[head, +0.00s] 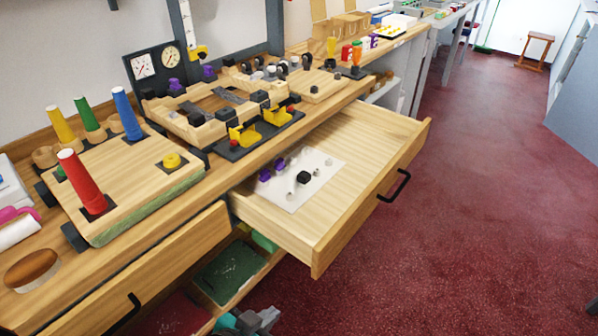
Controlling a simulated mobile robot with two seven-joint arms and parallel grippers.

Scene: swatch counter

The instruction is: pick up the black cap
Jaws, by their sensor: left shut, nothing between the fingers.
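A small black piece that looks like the black cap (304,177) lies on a white sheet (325,172) inside the open wooden drawer (376,135). Purple pieces and small pale pieces lie near it on the sheet. Other small black blocks sit on the counter fixture, so I cannot be fully sure which is the cap. My left gripper (268,317) shows at the bottom edge, low in front of the counter and well below the drawer. It is shut and empty. A dark grey bit at the lower right edge may be my right gripper; its jaws cannot be made out.
The drawer's front with its black handle (394,186) juts over the red floor (480,200). A second drawer (150,270) is at the left. The counter holds a board with colored cones (82,183) and a wooden fixture (190,125). The floor at right is clear.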

